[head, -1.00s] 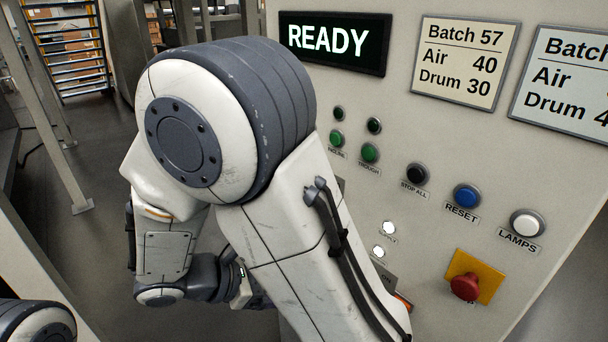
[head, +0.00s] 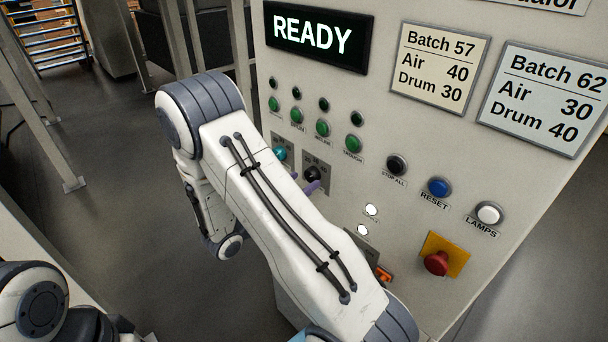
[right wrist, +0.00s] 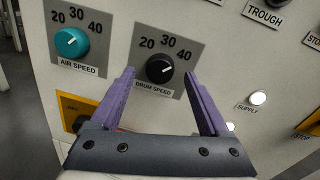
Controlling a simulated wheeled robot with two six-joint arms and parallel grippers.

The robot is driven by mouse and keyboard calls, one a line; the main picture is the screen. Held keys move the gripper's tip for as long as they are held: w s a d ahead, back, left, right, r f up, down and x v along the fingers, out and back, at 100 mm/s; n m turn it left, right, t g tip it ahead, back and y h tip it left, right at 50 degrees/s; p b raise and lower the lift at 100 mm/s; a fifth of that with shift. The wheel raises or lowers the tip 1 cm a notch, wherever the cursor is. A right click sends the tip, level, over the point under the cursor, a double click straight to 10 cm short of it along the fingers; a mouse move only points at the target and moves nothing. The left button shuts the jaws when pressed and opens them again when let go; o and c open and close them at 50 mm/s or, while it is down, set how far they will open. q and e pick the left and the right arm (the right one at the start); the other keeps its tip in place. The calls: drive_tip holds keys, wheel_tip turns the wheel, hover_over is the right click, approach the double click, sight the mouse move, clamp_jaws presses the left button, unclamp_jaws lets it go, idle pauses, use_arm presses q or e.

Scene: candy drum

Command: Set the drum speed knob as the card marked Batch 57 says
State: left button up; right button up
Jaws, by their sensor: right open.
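The Batch 57 card (head: 439,65) reads Air 40, Drum 30. The black drum speed knob (head: 312,174) is partly behind my right arm in the head view. In the right wrist view the drum speed knob (right wrist: 160,68) has a scale of 20, 30, 40, and its white mark appears to point up and right, towards 40. My right gripper (right wrist: 160,76) is open, its purple fingers to either side of the knob in the picture; I see no contact. The right gripper's fingers (head: 311,184) also show in the head view. My left gripper is out of view.
The teal air speed knob (right wrist: 71,42) is left of the drum knob. A Batch 62 card (head: 546,98) reads Air 30, Drum 40. The display (head: 317,38) reads READY. Stop all (head: 397,165), reset (head: 439,187) and lamps (head: 488,213) buttons and a red button (head: 437,263) lie right.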

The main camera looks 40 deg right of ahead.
drive_tip(key=shift+w+d, duration=0.15)
drive_tip(key=shift+d, duration=0.75)
clamp_jaws()
drive_tip(key=shift+r+n+p, duration=0.25)
drive_tip(key=shift+n+p, duration=1.5)
drive_tip(key=shift+n, duration=0.05)
drive_tip(key=n+p, duration=0.2)
drive_tip(key=n, duration=0.1)
drive_tip(key=shift+w, duration=0.1)
drive_tip(key=shift+f+n+y+p, duration=0.15)
drive_tip(key=shift+n+y+p, duration=0.15)
drive_tip(key=shift+n+p, duration=0.5)
drive_tip(key=shift+n, duration=0.3)
unclamp_jaws()
